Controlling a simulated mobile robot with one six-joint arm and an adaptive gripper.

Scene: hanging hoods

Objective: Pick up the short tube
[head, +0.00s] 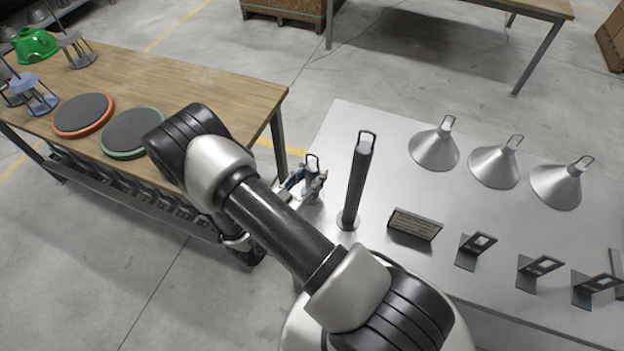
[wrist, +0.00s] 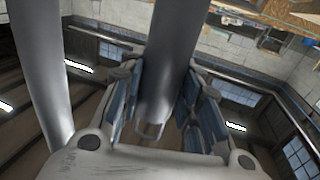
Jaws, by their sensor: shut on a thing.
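The short dark tube (head: 313,172), with a wire loop on top, stands upright at the left end of the metal table (head: 385,135). My gripper (head: 303,186) is shut around it from the left. In the wrist view my gripper (wrist: 168,105) has its blue-grey finger pads on both sides of the short tube (wrist: 170,60). The fingers hide part of the tube and its foot, so I cannot tell whether it touches the table. A tall dark tube (head: 356,185) on a round base stands just to the right, apart from my gripper; it also shows in the wrist view (wrist: 42,75).
Several silver cone hoods (head: 434,150) stand at the back of the metal table. A small sign (head: 415,225) and several dark brackets (head: 475,250) stand along its front. A wooden bench (head: 190,85) with round discs (head: 84,114) is to the left, past a gap.

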